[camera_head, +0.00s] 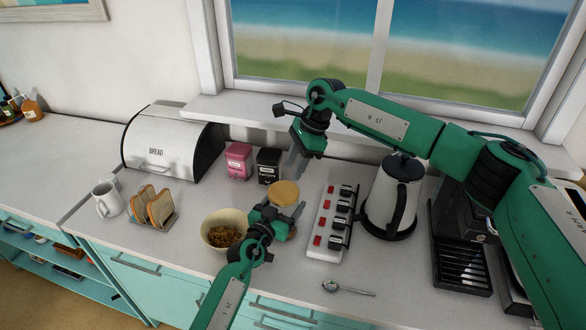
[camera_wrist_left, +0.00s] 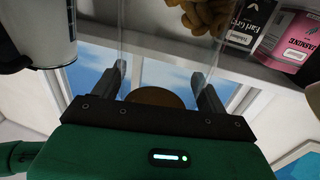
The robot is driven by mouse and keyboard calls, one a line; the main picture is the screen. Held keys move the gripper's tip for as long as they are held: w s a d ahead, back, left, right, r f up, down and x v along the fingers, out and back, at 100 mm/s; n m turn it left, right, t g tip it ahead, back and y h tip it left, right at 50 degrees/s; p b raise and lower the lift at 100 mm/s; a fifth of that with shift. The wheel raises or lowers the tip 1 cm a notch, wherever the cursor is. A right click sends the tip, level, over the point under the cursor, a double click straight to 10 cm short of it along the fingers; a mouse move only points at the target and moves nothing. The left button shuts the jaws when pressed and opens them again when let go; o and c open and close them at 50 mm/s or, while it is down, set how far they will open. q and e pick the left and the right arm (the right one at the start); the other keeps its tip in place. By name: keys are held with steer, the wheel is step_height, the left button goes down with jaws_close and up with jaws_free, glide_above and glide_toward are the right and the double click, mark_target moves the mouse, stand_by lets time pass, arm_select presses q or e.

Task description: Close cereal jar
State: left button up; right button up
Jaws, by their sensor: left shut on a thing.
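The cereal jar (camera_head: 291,232) stands on the counter beside the cereal bowl, with its round wooden lid (camera_head: 284,193) at its top. I cannot tell whether the lid is fully seated. My left gripper (camera_head: 284,214) is shut around the jar's clear upper body from the near left. In the left wrist view, which is upside down, its fingers (camera_wrist_left: 162,85) flank the clear jar (camera_wrist_left: 170,50). The brown lid (camera_wrist_left: 155,97) shows beyond the gripper's edge, and cereal (camera_wrist_left: 203,15) lies in the jar. My right gripper (camera_head: 292,172) points down just above and behind the lid, apart from it, fingers spread and empty.
A bowl of cereal (camera_head: 222,222) stands left of the jar. A switch strip (camera_head: 324,222) and a kettle (camera_head: 388,198) stand right. Pink (camera_head: 238,160) and black (camera_head: 268,164) tins are behind.

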arm_select(q)
steer(key=shift+f, duration=0.15)
arm_select(e)
steer(key=s+v, duration=0.1)
steer(key=v, duration=0.9)
steer(key=shift+w, duration=0.5)
steer(key=shift+d+r, duration=0.1)
arm_select(q)
steer(key=o, duration=1.5)
steer(key=shift+c, duration=0.2)
steer(key=shift+s+a, duration=0.1)
steer(key=v, duration=1.3)
steer(key=shift+s+a, duration=0.2)
arm_select(e)
steer(key=shift+f, duration=0.25)
